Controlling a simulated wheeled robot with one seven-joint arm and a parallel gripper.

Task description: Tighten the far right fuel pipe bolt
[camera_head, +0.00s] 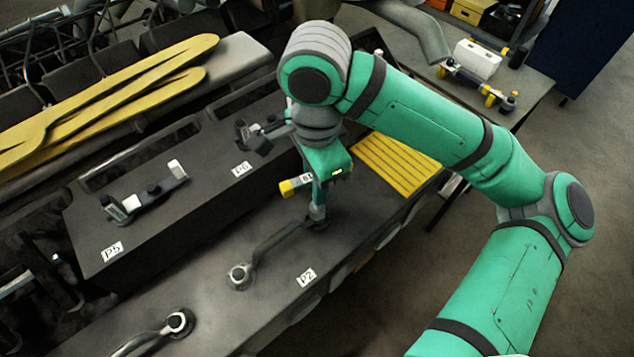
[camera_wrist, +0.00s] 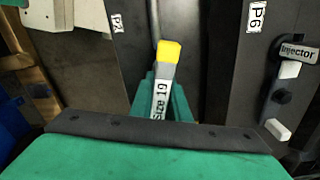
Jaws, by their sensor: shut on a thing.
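My gripper (camera_head: 318,212) points down over the engine's lower dark ledge and is shut on a wrench. The wrench's yellow end (camera_head: 286,187) sticks out to the left. In the wrist view the wrench (camera_wrist: 160,95) reads "Size 19" and has a yellow tip. The pipe's far right end and any bolt there are hidden by my gripper. I cannot tell if the wrench touches a bolt.
Another fuel pipe fitting (camera_head: 178,322) is at lower left. Injector assemblies stand on the raised block by labels P5 (camera_head: 112,250) and P6 (camera_head: 242,169). A yellow slatted plate (camera_head: 398,162) lies behind my gripper. A side table (camera_head: 528,90) holds tools and a white box.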

